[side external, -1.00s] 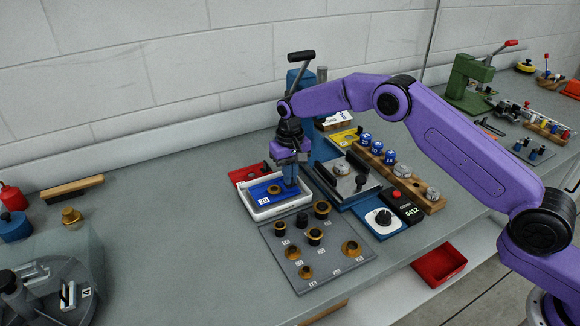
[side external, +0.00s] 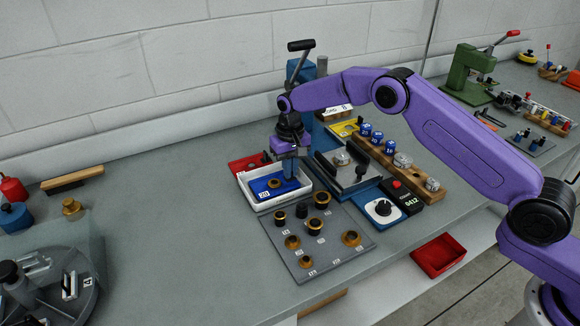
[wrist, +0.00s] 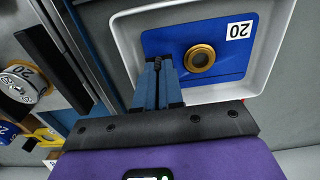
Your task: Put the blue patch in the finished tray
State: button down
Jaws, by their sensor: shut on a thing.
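The blue patch (side external: 262,190) is a flat blue plate with a white "20" label and a brass ring. It lies within the walls of the white tray (side external: 264,205); I cannot tell if it rests fully on the floor. My gripper (side external: 289,181) points down over the tray's right side, its blue fingers shut on the patch's edge. In the wrist view the fingers (wrist: 157,64) meet the near left edge of the blue patch (wrist: 165,38), inside the white tray's rim (wrist: 122,42). The fingers hide that corner.
A grey board (side external: 330,252) with several brass and black rings lies in front of the tray. A red plate (side external: 240,164) is behind it. A clamp fixture (side external: 348,172), a dial box (side external: 382,208) and a wooden weight rack (side external: 420,180) stand to the right.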

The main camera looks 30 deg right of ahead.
jog(key=shift+f, duration=0.35)
jog(key=c, duration=1.2)
grip_release()
jog(key=shift+r, duration=0.1)
notch_tip(320, 180, up, 16)
jog(key=s+a+r+n, duration=0.25)
jog(key=s+r, duration=0.25)
jog(key=s, duration=0.4)
jog(key=s+d+r+n, duration=0.1)
jog(key=s+d+n, duration=0.25)
jog(key=s, duration=0.95)
jog(key=s+d+f+n, duration=0.1)
jog(key=s+d, duration=0.3)
jog(key=s, duration=0.4)
jog(key=s+d+f+n, duration=0.2)
jog(key=s+d, duration=0.3)
jog(key=s, duration=0.3)
jog(key=s+d+f+n, duration=0.1)
jog(key=s+d+n, duration=0.2)
jog(key=s+d, duration=0.2)
jog(key=shift+s+f+n, duration=0.15)
jog(key=shift+s+f, duration=0.05)
jog(key=shift+s, duration=0.6)
jog(key=shift+s+f+n, duration=0.15)
jog(key=shift+s+f, duration=0.05)
jog(key=shift+s, duration=0.6)
